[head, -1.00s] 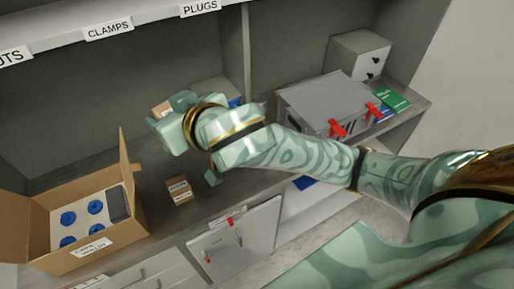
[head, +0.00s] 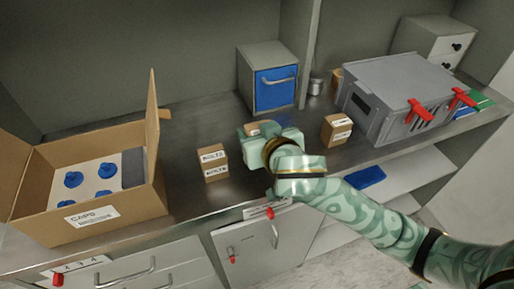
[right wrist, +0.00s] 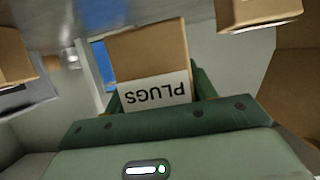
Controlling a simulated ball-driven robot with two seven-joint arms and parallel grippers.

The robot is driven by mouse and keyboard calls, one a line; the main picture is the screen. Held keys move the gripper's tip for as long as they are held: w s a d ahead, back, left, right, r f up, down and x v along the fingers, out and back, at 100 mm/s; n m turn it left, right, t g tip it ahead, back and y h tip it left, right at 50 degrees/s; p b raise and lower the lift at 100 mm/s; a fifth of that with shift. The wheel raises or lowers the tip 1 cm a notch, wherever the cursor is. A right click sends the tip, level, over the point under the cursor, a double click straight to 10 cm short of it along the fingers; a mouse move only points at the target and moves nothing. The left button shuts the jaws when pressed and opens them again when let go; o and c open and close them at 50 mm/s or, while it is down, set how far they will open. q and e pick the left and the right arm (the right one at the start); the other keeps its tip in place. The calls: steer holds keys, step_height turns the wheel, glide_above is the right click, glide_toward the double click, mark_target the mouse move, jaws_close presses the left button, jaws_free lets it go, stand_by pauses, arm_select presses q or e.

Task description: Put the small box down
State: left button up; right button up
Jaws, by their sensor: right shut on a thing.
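My right gripper (head: 264,133) is shut on a small brown cardboard box (head: 262,127), over the counter between two other small boxes. In the head view the gripper hides most of the held box. In the right wrist view the held box (right wrist: 150,60) fills the middle, its white PLUGS label upside down, between the dark green fingers (right wrist: 155,100). I cannot tell whether its bottom touches the counter. My left gripper is not in view.
The grey counter (head: 190,195) holds a small labelled box (head: 213,162) to the left and another (head: 336,130) to the right. An open CAPS carton (head: 120,208) stands far left. A blue-fronted cabinet (head: 272,80) is behind; a grey case (head: 405,95) with red latches is right.

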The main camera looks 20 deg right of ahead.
steer(key=w+f, duration=0.1)
steer(key=w+f+b, duration=0.1)
steer(key=f, duration=0.1)
steer(key=shift+w+d, duration=0.15)
steer(key=shift+w, duration=0.05)
steer(key=f+b, duration=0.3)
steer(key=shift+w+f, duration=0.25)
steer(key=shift+f, duration=0.1)
steer(key=shift+s+r, duration=0.1)
steer(key=shift+r, duration=0.1)
steer(key=o, duration=1.1)
steer(key=shift+f, duration=0.2)
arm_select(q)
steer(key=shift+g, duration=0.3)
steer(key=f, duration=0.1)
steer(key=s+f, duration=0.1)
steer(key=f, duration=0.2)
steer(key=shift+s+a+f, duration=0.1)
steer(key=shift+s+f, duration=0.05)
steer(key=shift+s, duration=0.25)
arm_select(e)
steer(key=shift+r, duration=0.1)
